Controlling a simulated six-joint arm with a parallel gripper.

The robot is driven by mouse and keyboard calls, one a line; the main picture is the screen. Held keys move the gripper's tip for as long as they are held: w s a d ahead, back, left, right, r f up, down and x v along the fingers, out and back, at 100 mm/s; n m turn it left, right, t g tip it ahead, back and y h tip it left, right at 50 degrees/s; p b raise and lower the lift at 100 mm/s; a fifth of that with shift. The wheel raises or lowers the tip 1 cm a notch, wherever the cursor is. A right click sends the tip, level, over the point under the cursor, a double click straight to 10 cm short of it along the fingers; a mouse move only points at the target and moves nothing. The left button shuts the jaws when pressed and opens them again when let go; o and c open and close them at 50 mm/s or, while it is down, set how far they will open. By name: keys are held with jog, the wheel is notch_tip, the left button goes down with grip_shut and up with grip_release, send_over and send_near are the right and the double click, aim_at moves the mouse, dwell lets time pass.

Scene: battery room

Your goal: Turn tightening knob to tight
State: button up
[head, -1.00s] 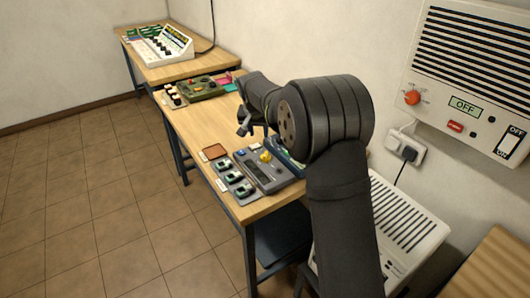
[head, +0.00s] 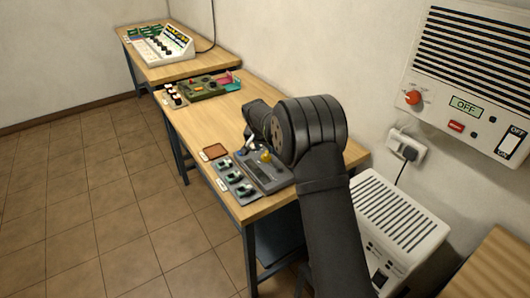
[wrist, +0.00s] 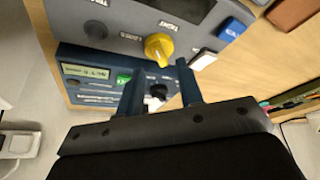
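The yellow tightening knob (wrist: 158,46) sits on a grey device (wrist: 205,14); upside-down labels LOOSE and TIGHT are beside it. I cannot tell exactly where it points. In the head view the knob (head: 266,156) shows on the device (head: 270,178) near the table's front end. My gripper (wrist: 159,80) is open in the wrist view, its two dark blue fingers apart and pointing towards the device. The knob appears just beyond the fingertips, not held. In the head view my arm partly hides the device and the gripper.
A blue unit with a green display (wrist: 86,71) and black knobs lies beside the grey device. Several green-topped cells (head: 234,177) and a brown pad (head: 215,151) are on the table (head: 208,122). A wall panel (head: 465,105) and white heater-like box (head: 400,225) are at right.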

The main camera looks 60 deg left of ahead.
aim_at(266, 154)
jog(key=shift+x, duration=1.9)
